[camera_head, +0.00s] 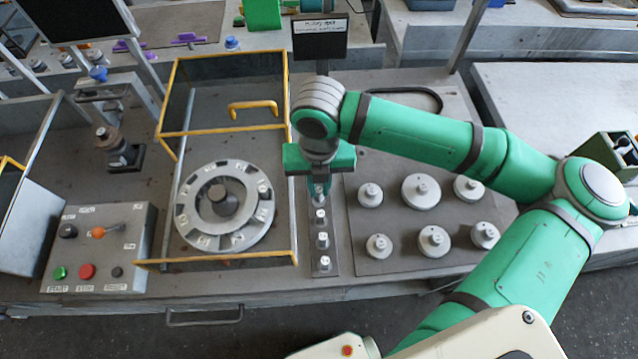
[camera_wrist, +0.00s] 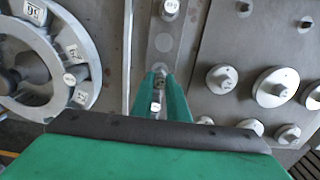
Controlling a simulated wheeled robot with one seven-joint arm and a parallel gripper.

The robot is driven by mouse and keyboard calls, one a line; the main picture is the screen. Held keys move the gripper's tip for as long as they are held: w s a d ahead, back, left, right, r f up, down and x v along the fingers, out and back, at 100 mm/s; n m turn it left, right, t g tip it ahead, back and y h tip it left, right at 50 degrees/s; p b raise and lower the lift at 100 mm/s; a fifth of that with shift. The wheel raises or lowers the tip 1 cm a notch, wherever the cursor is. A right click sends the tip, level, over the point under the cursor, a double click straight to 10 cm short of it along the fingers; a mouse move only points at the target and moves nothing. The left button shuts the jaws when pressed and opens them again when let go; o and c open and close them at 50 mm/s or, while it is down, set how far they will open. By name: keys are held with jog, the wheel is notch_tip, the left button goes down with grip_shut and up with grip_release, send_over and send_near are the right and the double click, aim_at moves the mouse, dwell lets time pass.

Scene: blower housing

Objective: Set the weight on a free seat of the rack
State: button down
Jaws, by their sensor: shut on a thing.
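My gripper (camera_head: 318,185) points down over a narrow grey rack strip (camera_head: 331,255), between the round ring fixture and the plate of discs. It is shut on a small grey metal weight (camera_wrist: 157,82), mostly hidden between the green fingers in the wrist view. Several small light-topped pieces (camera_head: 322,240) stand in a line on the strip, on the near side of my gripper. In the wrist view a labelled round spot (camera_wrist: 163,42) lies on the strip just beyond the fingertips, and a light-topped piece (camera_wrist: 170,8) is farther off. I cannot tell whether the held weight touches the strip.
The ring fixture (camera_head: 262,215) sits left inside a yellow-edged guard (camera_head: 215,262). Right, a plate (camera_head: 400,268) carries several knobbed discs (camera_head: 421,190); bare pegs (camera_wrist: 243,8) show at its far side. A control box (camera_head: 100,245) stands front left, and a dark sign (camera_head: 320,38) behind my gripper.

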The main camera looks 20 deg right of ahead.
jog(key=shift+f, duration=0.5)
dwell(0.4)
jog(key=c, duration=1.6)
grip_release()
jog(key=shift+c, duration=0.2)
jog(key=shift+r, duration=3.75)
jog(key=shift+s, duration=0.1)
